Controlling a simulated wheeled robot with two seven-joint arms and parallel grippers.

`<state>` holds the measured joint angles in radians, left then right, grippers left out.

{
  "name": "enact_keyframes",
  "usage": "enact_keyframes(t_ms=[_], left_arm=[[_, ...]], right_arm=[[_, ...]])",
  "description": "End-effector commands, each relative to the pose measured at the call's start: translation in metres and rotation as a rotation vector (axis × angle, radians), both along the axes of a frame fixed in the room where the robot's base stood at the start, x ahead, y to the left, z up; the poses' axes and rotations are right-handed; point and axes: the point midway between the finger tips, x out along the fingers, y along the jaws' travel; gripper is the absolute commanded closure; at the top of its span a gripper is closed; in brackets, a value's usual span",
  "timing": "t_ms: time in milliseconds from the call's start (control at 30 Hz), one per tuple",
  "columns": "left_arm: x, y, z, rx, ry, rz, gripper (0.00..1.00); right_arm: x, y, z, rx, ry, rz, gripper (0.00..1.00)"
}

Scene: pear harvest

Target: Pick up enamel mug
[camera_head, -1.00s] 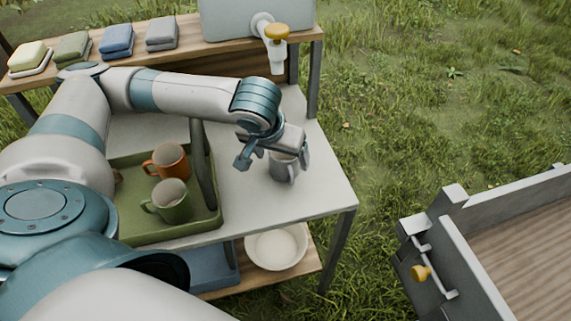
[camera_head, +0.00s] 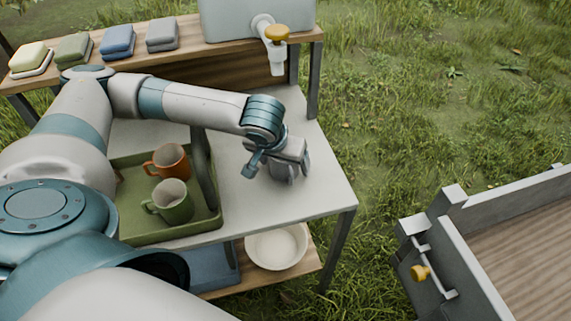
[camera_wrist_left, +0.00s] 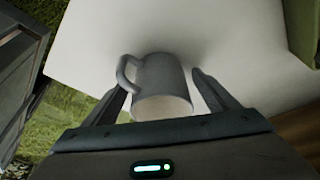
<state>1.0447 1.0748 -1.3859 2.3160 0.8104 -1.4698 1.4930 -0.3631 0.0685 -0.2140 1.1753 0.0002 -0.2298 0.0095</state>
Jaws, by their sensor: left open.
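A grey enamel mug (camera_head: 286,168) stands on the white tabletop, partly hidden by my left gripper (camera_head: 277,170) in the head view. The gripper is open, with one finger on each side of the mug. In the left wrist view the mug (camera_wrist_left: 160,85) lies between the two open fingers of the gripper (camera_wrist_left: 162,88), its handle toward the left finger. A gap shows between the mug and the right finger; contact on the handle side cannot be told. My right gripper is not in view.
A green tray (camera_head: 217,222) left of the mug holds an orange mug (camera_head: 168,163) and a green mug (camera_head: 173,203). A cream bowl (camera_head: 277,247) sits on the lower shelf. The tabletop's right side is clear.

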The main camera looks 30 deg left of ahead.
Motion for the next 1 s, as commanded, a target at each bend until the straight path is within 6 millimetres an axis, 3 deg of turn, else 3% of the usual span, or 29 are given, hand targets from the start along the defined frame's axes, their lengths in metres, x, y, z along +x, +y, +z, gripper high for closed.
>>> enact_keyframes(t_ms=[200, 400, 467, 767, 1000], left_arm=[[0.000, 0.000, 0.000, 0.000, 0.000, 0.000, 0.22], [0.000, 0.000, 0.000, 0.000, 0.000, 0.000, 0.67], [0.000, 0.000, 0.000, 0.000, 0.000, 0.000, 0.71], [0.000, 0.000, 0.003, 0.000, -0.001, 0.000, 0.71], [0.000, 0.000, 0.023, 0.000, -0.003, 0.000, 0.71]], right_arm=[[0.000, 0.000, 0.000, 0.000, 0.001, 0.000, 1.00], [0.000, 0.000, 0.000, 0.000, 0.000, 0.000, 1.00], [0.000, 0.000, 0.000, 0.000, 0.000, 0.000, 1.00], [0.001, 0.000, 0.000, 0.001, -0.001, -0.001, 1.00], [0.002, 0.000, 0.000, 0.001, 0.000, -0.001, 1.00]])
